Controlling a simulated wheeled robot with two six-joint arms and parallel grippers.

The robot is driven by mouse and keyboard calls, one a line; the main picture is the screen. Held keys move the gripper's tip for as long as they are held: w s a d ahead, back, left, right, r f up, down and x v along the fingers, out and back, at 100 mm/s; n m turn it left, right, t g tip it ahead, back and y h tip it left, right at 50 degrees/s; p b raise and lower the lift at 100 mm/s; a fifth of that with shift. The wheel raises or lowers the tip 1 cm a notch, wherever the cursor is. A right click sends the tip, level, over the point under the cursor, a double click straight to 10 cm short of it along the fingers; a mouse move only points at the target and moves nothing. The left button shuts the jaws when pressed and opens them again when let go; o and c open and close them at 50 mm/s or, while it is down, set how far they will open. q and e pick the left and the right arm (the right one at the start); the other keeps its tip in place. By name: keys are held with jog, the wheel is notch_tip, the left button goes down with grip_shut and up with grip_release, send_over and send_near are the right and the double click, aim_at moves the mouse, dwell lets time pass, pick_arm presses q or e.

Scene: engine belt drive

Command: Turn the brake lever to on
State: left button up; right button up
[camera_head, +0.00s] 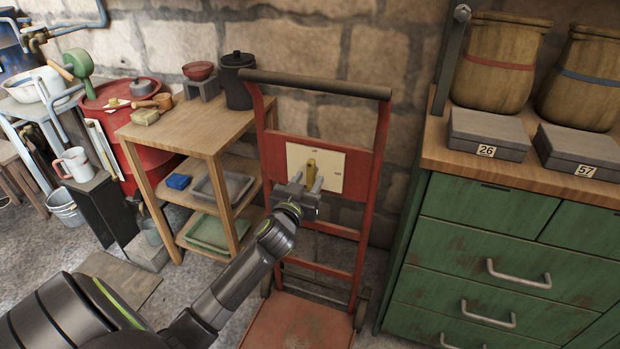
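The brake lever (311,167) is a short yellow handle standing roughly upright on a cream panel (332,172). The panel has small marks too tiny to read and is fixed to a red hand truck (366,185). My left gripper (308,181) is in front of the panel, its two fingers spread apart and pointing toward it. The lever shows between and just above the fingertips. The gripper hides its lower part, and I cannot tell whether a finger touches it. My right gripper is not in view.
A wooden shelf table (180,130) with a dark pot (238,82) stands left of the hand truck. A green drawer cabinet (480,215) with grey boxes and barrels stands close on the right. A stone wall is behind.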

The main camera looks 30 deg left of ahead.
pick_arm(q)
jog(key=shift+x, duration=1.05)
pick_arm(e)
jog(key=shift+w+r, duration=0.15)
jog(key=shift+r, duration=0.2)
pick_arm(q)
grip_shut()
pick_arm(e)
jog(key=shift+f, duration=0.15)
